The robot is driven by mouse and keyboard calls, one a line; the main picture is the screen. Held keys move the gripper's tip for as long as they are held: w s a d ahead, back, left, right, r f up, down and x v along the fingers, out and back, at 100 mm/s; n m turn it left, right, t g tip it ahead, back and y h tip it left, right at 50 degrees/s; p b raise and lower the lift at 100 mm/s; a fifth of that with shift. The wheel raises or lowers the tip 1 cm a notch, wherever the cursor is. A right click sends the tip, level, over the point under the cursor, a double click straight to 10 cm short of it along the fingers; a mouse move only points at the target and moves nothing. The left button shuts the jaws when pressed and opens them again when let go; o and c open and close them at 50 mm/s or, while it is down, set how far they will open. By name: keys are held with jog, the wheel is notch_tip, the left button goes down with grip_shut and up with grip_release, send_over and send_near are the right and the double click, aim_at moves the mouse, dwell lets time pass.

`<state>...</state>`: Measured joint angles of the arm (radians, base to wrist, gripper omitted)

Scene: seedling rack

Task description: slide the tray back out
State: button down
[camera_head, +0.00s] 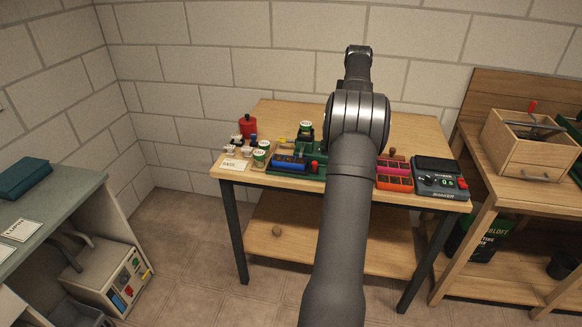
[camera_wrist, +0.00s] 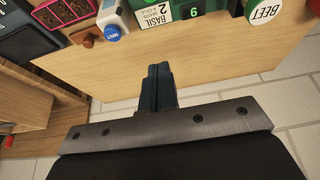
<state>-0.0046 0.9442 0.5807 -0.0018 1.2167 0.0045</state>
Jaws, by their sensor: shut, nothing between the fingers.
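A blue tray (camera_head: 289,162) sits at the front of the green rack (camera_head: 320,172) on the wooden table in the head view. A magenta tray (camera_head: 393,168) and an orange tray (camera_head: 394,184) stand to the right of the rack. In the wrist view, part of a magenta tray with dark cells (camera_wrist: 66,12) shows at the top left, and a green part with a "BASIL 2" card (camera_wrist: 165,13) at the top. My gripper (camera_wrist: 161,70) is shut and empty, over bare tabletop, apart from the trays. My arm hides its fingers and part of the rack in the head view.
A shaker box (camera_head: 438,178) stands at the table's right end. A red container (camera_head: 247,125) and small white-lidded pots (camera_head: 261,154) crowd the left. A blue-capped bottle (camera_wrist: 113,31) and brown knob (camera_wrist: 86,38) stand near the magenta tray. The tabletop's back strip (camera_wrist: 110,72) is clear.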

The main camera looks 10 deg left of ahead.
dwell(0.4)
jog(key=c, duration=1.7)
grip_release()
jog(key=shift+s+f, duration=0.1)
jog(key=shift+f, duration=0.2)
jog(key=o, duration=0.4)
jog(key=s+a+f+m+g+y, duration=0.1)
jog(key=s+f+m+g+y, duration=0.2)
jog(key=f, duration=0.8)
jog(key=s+y, duration=0.2)
jog(key=s, duration=0.2)
jog(key=shift+s+a+m, duration=0.15)
jog(key=shift+a+m, duration=0.2)
jog(key=shift+m, duration=0.05)
jog(key=s+f+m+y, duration=0.1)
jog(key=s, duration=0.1)
jog(key=s+a+f+m+y, duration=0.1)
jog(key=s+f+m+y, duration=0.3)
jog(key=shift+s+a+g, duration=0.3)
jog(key=shift+a, duration=0.05)
jog(key=s+f+m+t+y, duration=0.1)
jog(key=s+m+t+y, duration=0.25)
jog(key=m, duration=0.35)
jog(key=m+t, duration=0.8)
jog(key=m, duration=0.3)
send_near(316, 164)
jog(key=shift+h, duration=0.35)
jog(key=x, duration=0.8)
jog(key=shift+w+a+r, duration=0.15)
jog(key=shift+a, duration=0.1)
